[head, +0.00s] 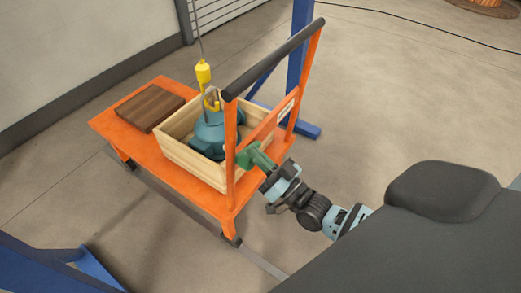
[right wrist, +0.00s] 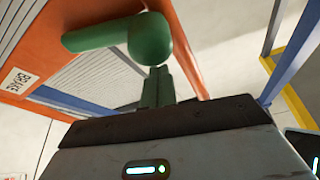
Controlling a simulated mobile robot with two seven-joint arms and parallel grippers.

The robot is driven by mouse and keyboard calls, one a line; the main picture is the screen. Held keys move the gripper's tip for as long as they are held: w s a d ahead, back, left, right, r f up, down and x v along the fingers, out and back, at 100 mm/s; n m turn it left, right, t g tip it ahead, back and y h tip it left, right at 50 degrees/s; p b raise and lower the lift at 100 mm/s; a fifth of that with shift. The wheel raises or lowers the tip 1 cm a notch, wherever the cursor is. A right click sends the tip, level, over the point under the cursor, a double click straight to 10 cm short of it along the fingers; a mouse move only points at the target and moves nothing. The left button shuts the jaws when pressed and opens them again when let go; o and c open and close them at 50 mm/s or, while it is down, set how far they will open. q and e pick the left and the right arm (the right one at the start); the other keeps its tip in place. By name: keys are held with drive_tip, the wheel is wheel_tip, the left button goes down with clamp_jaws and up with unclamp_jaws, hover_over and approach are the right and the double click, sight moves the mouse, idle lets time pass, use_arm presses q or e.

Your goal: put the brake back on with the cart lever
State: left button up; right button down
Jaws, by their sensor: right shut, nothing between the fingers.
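The orange cart (head: 112,130) stands left of my right arm in the head view, with a black push bar on orange posts. The green brake lever (head: 246,158) is on the cart's handle end; in the right wrist view the lever (right wrist: 95,36) points left from a rounded hub. A white label (right wrist: 20,80) reading BRAKE is on the orange panel at the left. My right gripper (head: 261,166) is shut and empty, its green fingers (right wrist: 158,72) just below the hub. I cannot tell whether they touch it. My left gripper is out of view.
A wooden crate (head: 190,169) on the cart holds a teal pump (head: 210,132), with a yellow hoist hook (head: 203,73) above it. A brown board (head: 150,107) lies behind. Blue frame legs (head: 300,50) stand beyond and at lower left.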

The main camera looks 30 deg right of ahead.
drive_tip(key=shift+s+a+f+n+y+b, duration=0.1)
drive_tip(key=shift+a+f+n+y+b, duration=0.15)
drive_tip(key=shift+n, duration=0.35)
drive_tip(key=shift+s+a+f+n+y+b, duration=0.15)
drive_tip(key=shift+f+n+y, duration=0.15)
drive_tip(key=shift+n, duration=0.3)
drive_tip(key=shift+f, duration=0.15)
wheel_tip(320, 180, up, 5)
drive_tip(key=p, duration=0.4)
drive_tip(key=b+v, duration=0.1)
drive_tip(key=v, duration=0.9)
drive_tip(key=shift+d+f+b, duration=0.2)
drive_tip(key=shift+d+b, duration=0.15)
